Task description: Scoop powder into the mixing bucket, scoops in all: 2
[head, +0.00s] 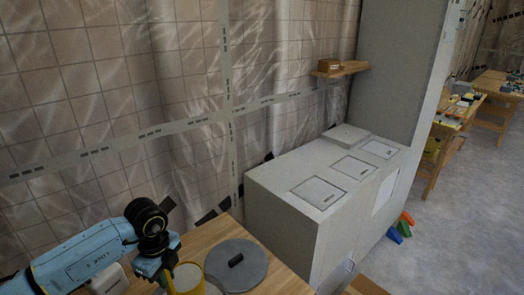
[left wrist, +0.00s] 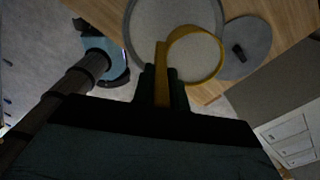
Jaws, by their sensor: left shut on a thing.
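My left gripper (left wrist: 161,88) is shut on the upright handle of a yellow round scoop (left wrist: 161,60). In the head view the scoop (head: 187,277) shows at the bottom edge, beside my left gripper (head: 168,277), and is partly cut off. In the left wrist view the scoop's round mouth faces the camera with a pale grey inside; I cannot tell whether that is powder. A large round grey-rimmed container (left wrist: 132,22) lies behind the scoop; I cannot tell whether it is the powder bin or the mixing bucket. My right gripper is not in view.
A grey round lid (head: 250,277) with a black knob lies on the wooden table (head: 207,232), right of the scoop. A large grey cabinet (head: 282,222) stands beyond the table's right side. A small shelf (head: 345,69) holds a brown box. Several coloured blocks lie on the floor.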

